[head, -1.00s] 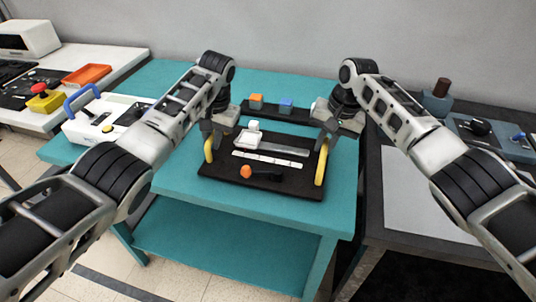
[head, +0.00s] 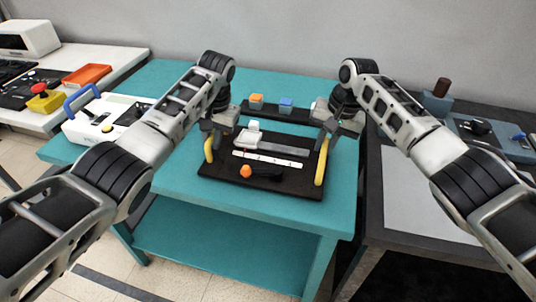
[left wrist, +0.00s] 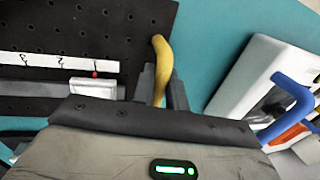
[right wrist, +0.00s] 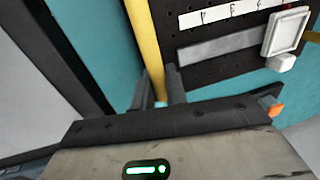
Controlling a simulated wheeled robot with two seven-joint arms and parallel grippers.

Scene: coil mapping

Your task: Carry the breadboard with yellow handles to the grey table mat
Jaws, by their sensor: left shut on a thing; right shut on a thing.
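The black breadboard (head: 225,177) lies on the teal table, with a yellow handle at each side. It bears a white ruler strip, a grey rail with a white slider, and an orange-tipped black piece. My left gripper (head: 212,138) is shut on the left yellow handle (head: 208,150), also seen in the left wrist view (left wrist: 162,62). My right gripper (head: 328,136) is shut on the right yellow handle (head: 320,168), also seen in the right wrist view (right wrist: 147,45). The grey table mat (head: 415,198) lies on the dark table at the right, partly hidden by my right arm.
A black strip (head: 300,115) with an orange block (head: 256,101) and a blue block (head: 286,105) lies behind the breadboard. A white box with a blue handle (head: 82,97) stands at the left. A gap separates the teal table (head: 270,217) from the dark table (head: 374,225).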

